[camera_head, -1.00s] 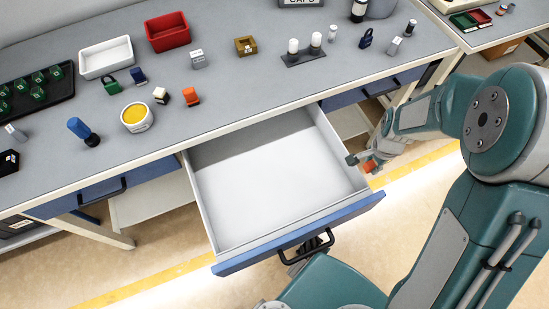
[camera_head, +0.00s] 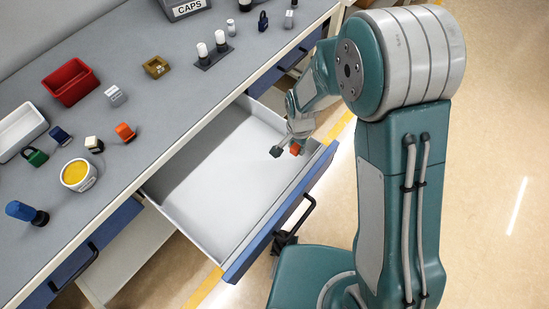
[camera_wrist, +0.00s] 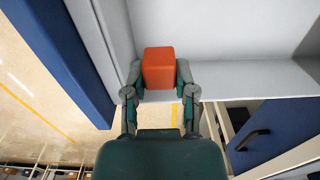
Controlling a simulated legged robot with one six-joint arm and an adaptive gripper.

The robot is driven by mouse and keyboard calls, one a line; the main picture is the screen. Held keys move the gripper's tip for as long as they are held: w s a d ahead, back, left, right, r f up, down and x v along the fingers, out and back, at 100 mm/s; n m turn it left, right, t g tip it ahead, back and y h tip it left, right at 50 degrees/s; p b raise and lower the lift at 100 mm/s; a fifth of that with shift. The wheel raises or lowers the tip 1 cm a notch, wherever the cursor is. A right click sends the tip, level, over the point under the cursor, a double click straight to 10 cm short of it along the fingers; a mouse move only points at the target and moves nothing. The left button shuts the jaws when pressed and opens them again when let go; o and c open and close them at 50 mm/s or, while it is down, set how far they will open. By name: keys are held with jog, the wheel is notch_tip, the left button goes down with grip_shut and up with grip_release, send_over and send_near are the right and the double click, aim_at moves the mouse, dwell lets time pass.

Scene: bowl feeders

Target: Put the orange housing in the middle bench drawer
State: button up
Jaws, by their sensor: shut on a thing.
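The orange housing (camera_wrist: 159,68) is a small orange block held between the two fingers of my gripper (camera_wrist: 160,82) in the wrist view. In the head view my gripper (camera_head: 287,151) is shut on it, with the housing (camera_head: 295,149) showing beside a finger. The open drawer (camera_head: 190,203) is an empty white tray with a blue front (camera_head: 279,226) and a black handle. My gripper is at the drawer's right end wall, near the front corner. I cannot tell how high the housing is above the wall or drawer floor. Another orange part (camera_head: 125,132) stands on the bench.
The grey bench top (camera_head: 150,120) holds a red bin (camera_head: 70,82), a white bin (camera_head: 22,130), a yellow-filled round container (camera_head: 78,174) and several small parts. Closed blue drawers flank the open one. The drawer interior is clear.

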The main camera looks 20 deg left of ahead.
send_over(293, 165)
notch_tip(293, 165, down, 6)
jog(key=shift+r, duration=0.25)
jog(key=shift+d+f, duration=0.1)
jog(key=shift+f, duration=1.85)
jog(key=o, duration=0.8)
jog(key=shift+f, duration=0.1)
notch_tip(293, 165, up, 12)
jog(key=shift+r, duration=0.15)
